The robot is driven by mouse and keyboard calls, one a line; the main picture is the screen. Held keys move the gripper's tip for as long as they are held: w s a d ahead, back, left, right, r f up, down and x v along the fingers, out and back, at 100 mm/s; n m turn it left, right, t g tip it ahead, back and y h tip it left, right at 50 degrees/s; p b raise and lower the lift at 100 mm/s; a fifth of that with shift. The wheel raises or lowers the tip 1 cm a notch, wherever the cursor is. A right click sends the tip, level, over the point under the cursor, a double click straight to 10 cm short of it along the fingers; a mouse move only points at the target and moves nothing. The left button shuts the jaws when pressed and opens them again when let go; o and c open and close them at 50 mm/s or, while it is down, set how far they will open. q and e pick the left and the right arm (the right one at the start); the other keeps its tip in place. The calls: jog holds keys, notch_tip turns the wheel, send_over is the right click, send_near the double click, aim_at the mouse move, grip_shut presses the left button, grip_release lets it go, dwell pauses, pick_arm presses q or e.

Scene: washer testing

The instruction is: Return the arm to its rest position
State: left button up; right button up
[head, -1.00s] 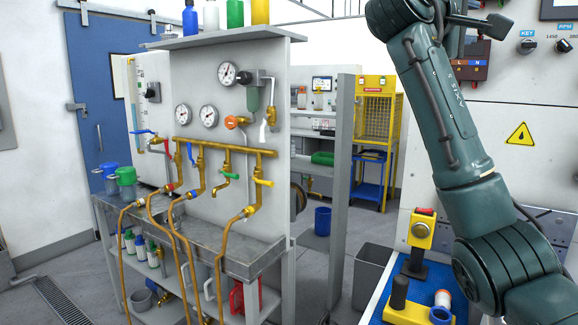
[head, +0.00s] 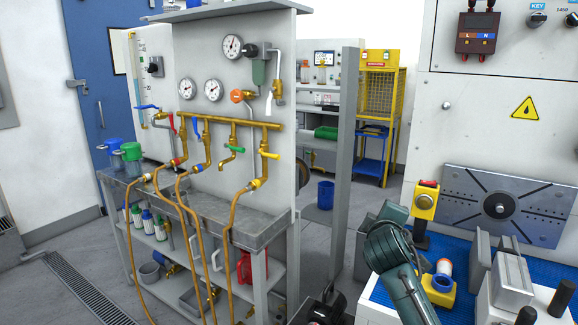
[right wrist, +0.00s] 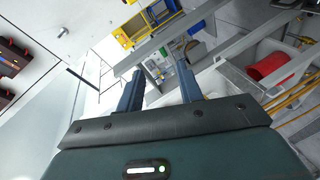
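My right arm (head: 392,262) comes in low in the head view, bent beside the blue-topped bench. Its gripper fingers (right wrist: 162,59) show in the right wrist view, spread apart with nothing between them. They point toward open space, with the yellow cage (right wrist: 140,22) and grey frame bars beyond. In the head view the right gripper is not clearly visible; a dark part sits at the bottom edge. My left arm and left gripper are not in view.
The bench holds a red-and-yellow button post (head: 424,200), a yellow fixture (head: 437,294) and a grey vise (head: 510,280). A blue bin (head: 325,195) stands on the floor behind.

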jog(key=s+a+f+m+g+y, duration=0.1)
jog(key=s+a+f+y, duration=0.1)
jog(key=s+f, duration=0.7)
jog(key=s+a+f+m+g+y, duration=0.1)
jog(key=s+a+f+y, duration=0.3)
jog(key=f, duration=0.8)
jog(key=s+f+m+g+y, duration=0.1)
jog(key=s+f+m, duration=0.2)
jog(key=s, duration=0.8)
jog(key=s+f+m+y, duration=0.1)
jog(key=s+f, duration=0.5)
jog(key=s, duration=0.6)
jog(key=shift+a+f+m+g, duration=0.2)
jog(key=shift+a+m+g, duration=0.25)
jog(key=shift+m, duration=0.45)
